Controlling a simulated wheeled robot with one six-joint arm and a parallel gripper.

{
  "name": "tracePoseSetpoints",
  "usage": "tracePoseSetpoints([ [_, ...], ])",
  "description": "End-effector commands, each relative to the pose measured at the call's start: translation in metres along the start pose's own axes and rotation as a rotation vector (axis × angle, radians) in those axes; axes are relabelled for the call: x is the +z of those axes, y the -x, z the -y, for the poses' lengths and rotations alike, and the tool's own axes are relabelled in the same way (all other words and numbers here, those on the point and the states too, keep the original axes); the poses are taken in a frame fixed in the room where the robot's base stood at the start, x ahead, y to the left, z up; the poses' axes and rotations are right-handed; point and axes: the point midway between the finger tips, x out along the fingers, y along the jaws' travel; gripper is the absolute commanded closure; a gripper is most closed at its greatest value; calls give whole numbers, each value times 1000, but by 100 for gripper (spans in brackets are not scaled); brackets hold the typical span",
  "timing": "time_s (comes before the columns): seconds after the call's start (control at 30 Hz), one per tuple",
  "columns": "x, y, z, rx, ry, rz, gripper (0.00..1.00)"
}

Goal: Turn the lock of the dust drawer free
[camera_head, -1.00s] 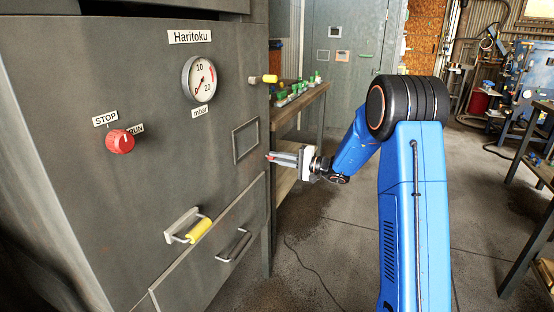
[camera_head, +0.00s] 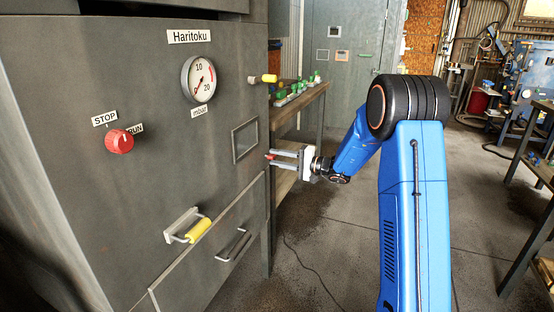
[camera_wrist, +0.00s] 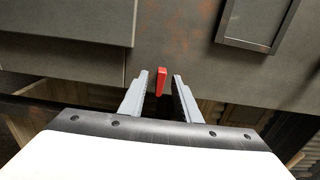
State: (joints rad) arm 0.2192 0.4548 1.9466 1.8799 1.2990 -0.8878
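The dust drawer (camera_head: 215,255) is the low grey front on the cabinet, with a metal handle (camera_head: 233,245). A small red lever (camera_wrist: 161,82), which looks like the lock, sits at the cabinet's right edge beside the drawer's upper corner. It also shows in the head view (camera_head: 270,157). My gripper (camera_head: 273,160) is open, with one finger on each side of the red lever. In the wrist view, gaps show between the lever and both fingers. I cannot tell how deep the lever sits between them.
A yellow-gripped handle (camera_head: 198,230) sticks out left of my gripper. A framed rectangle (camera_head: 245,141) lies above the drawer. A red STOP/RUN knob (camera_head: 119,142) and a gauge (camera_head: 199,79) are on the cabinet. A bench (camera_head: 304,106) stands behind my gripper.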

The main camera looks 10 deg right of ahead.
Motion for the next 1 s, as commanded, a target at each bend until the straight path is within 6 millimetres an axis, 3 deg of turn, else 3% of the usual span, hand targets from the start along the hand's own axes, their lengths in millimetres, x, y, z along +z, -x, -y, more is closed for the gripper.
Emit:
tracePoseSetpoints([
  [0.17,-1,23,0,1,-1,-3,70],
  [0.7,-1,130,0,0,-1,-4,70],
  [1.0,0,166,-1,1,-1,-2,70],
])
